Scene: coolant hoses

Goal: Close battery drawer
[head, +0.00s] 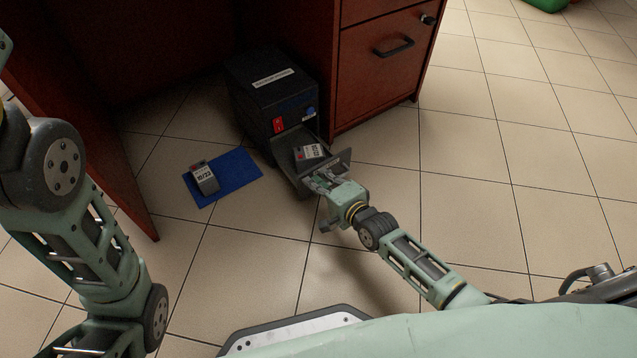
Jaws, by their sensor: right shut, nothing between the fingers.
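A dark box-shaped unit (268,90) stands on the floor under the desk, with a red switch on its front. Its battery drawer (341,163) sticks out at the bottom front, open. A grey battery (309,152) with a white and red label lies in the drawer. My right gripper (318,180) is shut and empty, at the drawer's front; I cannot tell whether it touches it. The gripper covers part of the drawer front. My left arm comes in at the left edge, and its gripper is not in view.
A second grey battery (202,178) lies on a blue mat (236,172) on the tiled floor, left of the unit. The floor at right is clear.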

